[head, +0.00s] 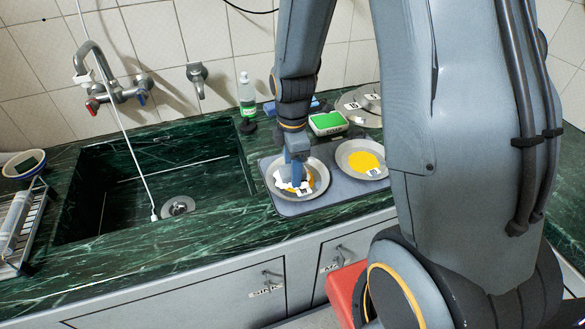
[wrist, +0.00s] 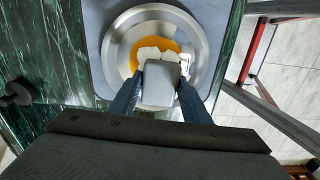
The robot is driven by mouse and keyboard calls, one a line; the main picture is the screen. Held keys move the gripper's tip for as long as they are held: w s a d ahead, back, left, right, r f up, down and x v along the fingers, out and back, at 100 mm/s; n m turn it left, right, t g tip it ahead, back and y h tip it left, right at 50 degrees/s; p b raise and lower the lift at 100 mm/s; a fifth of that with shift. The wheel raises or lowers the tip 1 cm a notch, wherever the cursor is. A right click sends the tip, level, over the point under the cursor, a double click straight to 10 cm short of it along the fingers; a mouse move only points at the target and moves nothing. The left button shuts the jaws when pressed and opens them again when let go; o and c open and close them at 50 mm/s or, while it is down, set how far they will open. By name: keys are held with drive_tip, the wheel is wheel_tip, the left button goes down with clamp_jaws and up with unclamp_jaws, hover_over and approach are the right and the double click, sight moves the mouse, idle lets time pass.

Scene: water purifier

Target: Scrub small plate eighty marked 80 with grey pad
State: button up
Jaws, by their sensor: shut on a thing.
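My gripper (head: 296,172) points down over the left small metal plate (head: 320,176). In the wrist view my gripper (wrist: 160,84) is shut on the grey pad (wrist: 160,92), one finger on each side of it. The pad is over the inside of the plate (wrist: 118,45); I cannot tell whether it touches. An orange-yellow stain and white patches (wrist: 150,53) show on the plate around the pad. The plate carries a small tag (head: 304,190), too small to read surely. The gripper hides part of the plate in the head view.
A second plate (head: 347,151) with a yellow stain stands to the right on the same grey mat (head: 287,208). The sink (head: 130,180) is left.

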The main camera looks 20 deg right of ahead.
sight(304, 171)
drive_tip(key=shift+f+b, duration=0.45)
drive_tip(key=shift+f, duration=0.5)
idle(0.4)
drive_tip(key=shift+d, duration=0.1)
drive_tip(key=shift+d+r+p, duration=0.1)
drive_tip(key=shift+d+p, duration=0.5)
drive_tip(key=shift+d, duration=1.1)
drive_tip(key=shift+a, duration=0.1)
